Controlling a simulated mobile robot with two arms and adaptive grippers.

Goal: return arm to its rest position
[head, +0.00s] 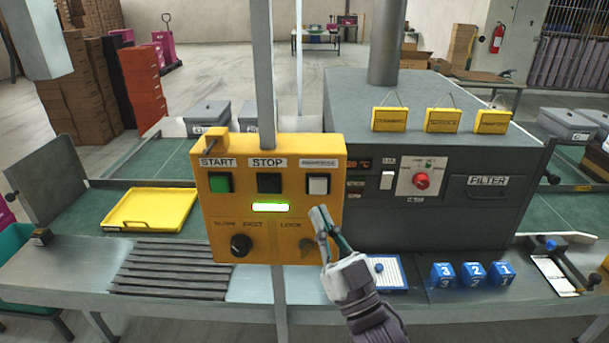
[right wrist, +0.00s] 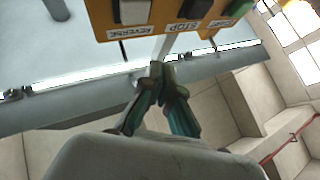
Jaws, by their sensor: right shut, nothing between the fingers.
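My right gripper (head: 320,213) is in front of the lower right part of the yellow control box (head: 222,205). Its fingers are shut and empty, pointing up, below the white button (head: 318,184). In the right wrist view the closed fingertips (right wrist: 160,72) sit near the box's edge, with the STOP and REVERSE labels upside down. I cannot tell whether they touch the box. The box also has a green START button (head: 220,182), a dark STOP button (head: 269,183), a lit green bar (head: 270,207) and a dark knob (head: 241,245). My left gripper is not in view.
A grey machine (head: 440,190) with a red knob stands right of the box. Several blue numbered blocks (head: 473,274) and a blue-edged board (head: 398,272) lie on the front ledge. A yellow tray (head: 150,209) lies at left.

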